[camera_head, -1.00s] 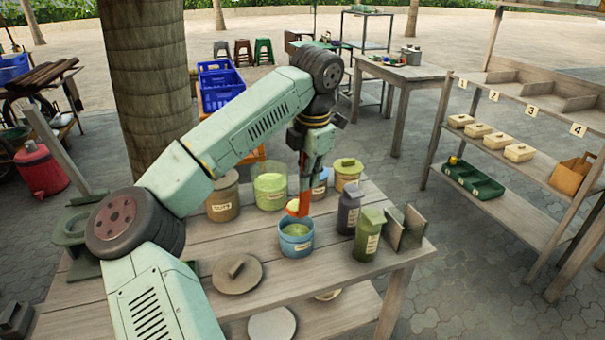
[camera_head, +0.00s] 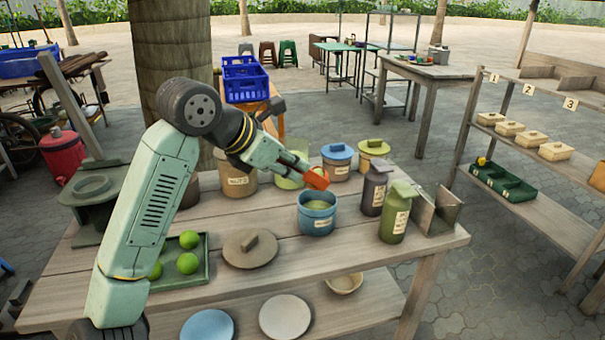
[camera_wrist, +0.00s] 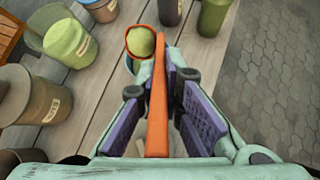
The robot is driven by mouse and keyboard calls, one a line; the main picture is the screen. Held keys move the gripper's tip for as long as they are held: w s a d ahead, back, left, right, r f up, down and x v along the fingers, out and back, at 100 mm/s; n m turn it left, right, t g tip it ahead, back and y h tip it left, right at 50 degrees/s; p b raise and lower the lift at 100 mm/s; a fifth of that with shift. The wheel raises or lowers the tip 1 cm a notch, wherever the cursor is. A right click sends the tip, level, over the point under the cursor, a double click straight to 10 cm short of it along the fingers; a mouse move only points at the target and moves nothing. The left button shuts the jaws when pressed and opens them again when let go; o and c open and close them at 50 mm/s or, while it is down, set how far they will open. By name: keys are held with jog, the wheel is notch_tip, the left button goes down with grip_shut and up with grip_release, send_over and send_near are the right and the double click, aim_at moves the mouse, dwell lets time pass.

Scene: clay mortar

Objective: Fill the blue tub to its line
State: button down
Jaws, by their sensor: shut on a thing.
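The blue tub (camera_head: 317,222) stands open on the wooden table with a pale label on its front. Green material shows inside it; I cannot make out a fill line. My gripper (camera_head: 300,167) is shut on the handle of an orange scoop (camera_head: 318,178), whose bowl is just above and behind the tub's rim. In the wrist view, my gripper (camera_wrist: 160,95) grips the scoop's handle, and yellow-green material fills the bowl (camera_wrist: 140,42). The bowl hides most of the tub there. A pale green jar (camera_head: 288,182) stands behind, partly hidden by my gripper.
A dark bottle (camera_head: 374,190) and a green bottle (camera_head: 395,215) stand right of the tub. Blue-lidded (camera_head: 337,165) and yellow-green-lidded (camera_head: 372,158) pots are behind. A round lid (camera_head: 250,250) lies left, beside a green tray (camera_head: 204,268) with limes.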

jog(key=shift+s+a+f+h+b, duration=0.2)
jog(key=shift+f+b, duration=0.1)
jog(key=shift+f, duration=0.1)
jog(key=shift+s+a+f+h+b, duration=0.1)
jog(key=shift+a+f+b, duration=0.05)
jog(key=shift+f+b, duration=0.15)
jog(key=f+t+h+b, duration=0.1)
jog(key=b, duration=0.2)
jog(key=a+f+t+h+b, duration=0.1)
jog(key=b, duration=0.3)
jog(key=shift+s+a+f+h, duration=0.2)
jog(key=shift+s+h, duration=0.2)
jog(key=shift+b, duration=0.4)
